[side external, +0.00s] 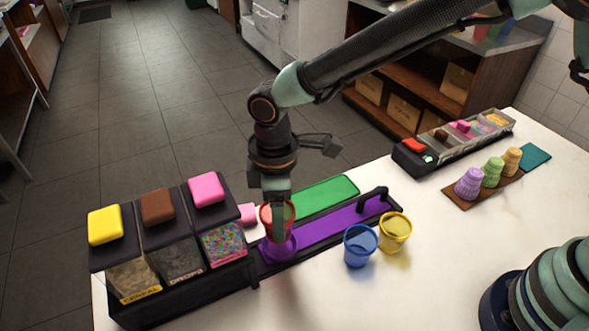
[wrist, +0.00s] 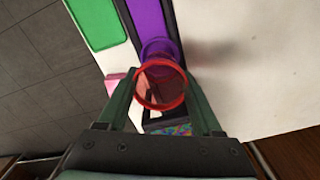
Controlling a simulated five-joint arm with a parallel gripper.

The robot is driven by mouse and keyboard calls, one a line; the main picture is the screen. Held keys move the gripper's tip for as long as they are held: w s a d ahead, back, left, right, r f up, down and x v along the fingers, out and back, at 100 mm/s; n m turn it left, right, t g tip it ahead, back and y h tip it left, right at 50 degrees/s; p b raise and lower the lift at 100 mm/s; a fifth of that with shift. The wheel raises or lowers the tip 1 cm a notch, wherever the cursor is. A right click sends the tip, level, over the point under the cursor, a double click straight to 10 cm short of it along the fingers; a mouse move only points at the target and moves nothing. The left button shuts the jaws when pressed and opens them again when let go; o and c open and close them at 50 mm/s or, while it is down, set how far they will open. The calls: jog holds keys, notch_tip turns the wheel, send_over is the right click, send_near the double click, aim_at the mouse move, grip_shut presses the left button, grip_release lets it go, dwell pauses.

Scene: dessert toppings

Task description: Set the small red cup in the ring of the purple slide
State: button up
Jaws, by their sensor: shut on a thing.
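The small red cup (side external: 268,222) is upright between the fingers of my gripper (side external: 278,212), which is shut on it. In the wrist view the red cup's rim (wrist: 160,102) shows between the two fingers of my gripper (wrist: 161,101). The purple slide (side external: 330,222) lies along the black rail, with its purple ring (side external: 279,250) at the near left end. The cup is over the ring, its lower part at or just inside it; how deep it sits I cannot tell. The slide and ring also show in the wrist view (wrist: 148,20).
Left of the ring stands a black dispenser (side external: 180,285) with yellow, brown and pink lids. A blue cup (side external: 360,247) and a yellow cup (side external: 396,233) stand right of the slide. A green panel (side external: 318,196) lies behind it. The front white counter is clear.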

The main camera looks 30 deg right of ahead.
jog(key=shift+f, duration=1.95)
jog(key=shift+f, duration=0.1)
jog(key=o, duration=1.3)
notch_tip(320, 180, up, 11)
jog(key=d+r+m+t+y, duration=0.15)
jog(key=d+r+m, duration=0.6)
jog(key=d, duration=0.75)
jog(key=s+d+m+t, duration=0.1)
jog(key=s+d+m, duration=0.1)
jog(key=d, duration=0.3)
jog(key=s+d+r+m+t+h, duration=0.1)
jog(key=s+d+m, duration=0.1)
jog(key=d, duration=0.3)
jog(key=s+d+r+m+t, duration=0.1)
jog(key=s+d+m+t, duration=0.1)
jog(key=d, duration=0.3)
jog(key=shift+r+h, duration=0.15)
jog(key=shift+h, duration=0.1)
